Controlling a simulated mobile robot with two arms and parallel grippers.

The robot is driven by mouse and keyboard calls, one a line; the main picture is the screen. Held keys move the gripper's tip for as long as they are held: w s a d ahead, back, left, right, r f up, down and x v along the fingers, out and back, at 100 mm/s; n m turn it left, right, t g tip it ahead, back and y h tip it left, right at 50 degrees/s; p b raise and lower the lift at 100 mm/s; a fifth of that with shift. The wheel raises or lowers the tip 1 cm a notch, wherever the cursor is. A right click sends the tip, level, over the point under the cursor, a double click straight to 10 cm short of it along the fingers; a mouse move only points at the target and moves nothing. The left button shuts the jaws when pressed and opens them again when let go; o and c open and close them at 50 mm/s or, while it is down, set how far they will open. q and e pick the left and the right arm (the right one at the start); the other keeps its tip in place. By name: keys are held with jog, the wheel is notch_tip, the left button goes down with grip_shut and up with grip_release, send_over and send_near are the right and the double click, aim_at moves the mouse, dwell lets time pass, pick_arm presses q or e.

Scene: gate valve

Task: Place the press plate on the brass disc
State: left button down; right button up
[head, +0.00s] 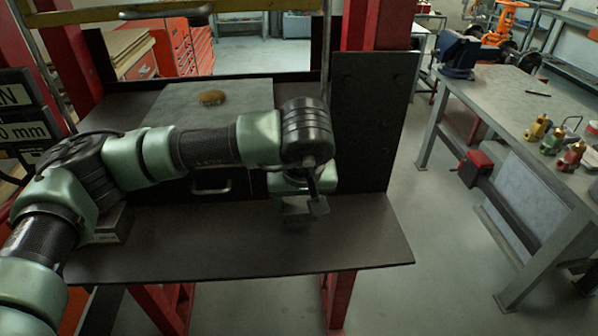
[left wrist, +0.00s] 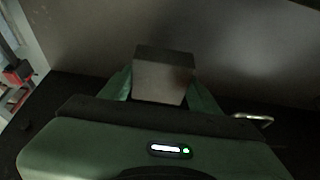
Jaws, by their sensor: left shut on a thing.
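The brass disc (head: 211,97) lies flat on a grey plate (head: 180,104) on the black bench of the red press. My left gripper (head: 300,203) is over the front shelf of the press, to the right of and nearer than the disc. In the left wrist view its green fingers (left wrist: 163,88) are shut on a grey metal block, which I take as the press plate (left wrist: 164,72). In the head view the gripper and arm hide most of this block. My right gripper is not in view.
A grey block (head: 108,226) sits on the front shelf (head: 240,240) at left, partly behind my arm. A dark upright panel (head: 372,120) stands right of the bench. Red posts (head: 75,60) flank the press. A workbench (head: 500,110) with a vise (head: 460,52) is at right.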

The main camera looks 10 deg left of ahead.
aim_at(299, 228)
pick_arm(q)
jog(key=shift+f+p, duration=0.65)
jog(key=shift+f, duration=2.35)
jog(key=shift+f, duration=0.1)
jog(key=c, duration=0.8)
grip_release()
jog(key=shift+f, duration=0.15)
jog(key=o, duration=0.4)
jog(key=shift+s, duration=0.1)
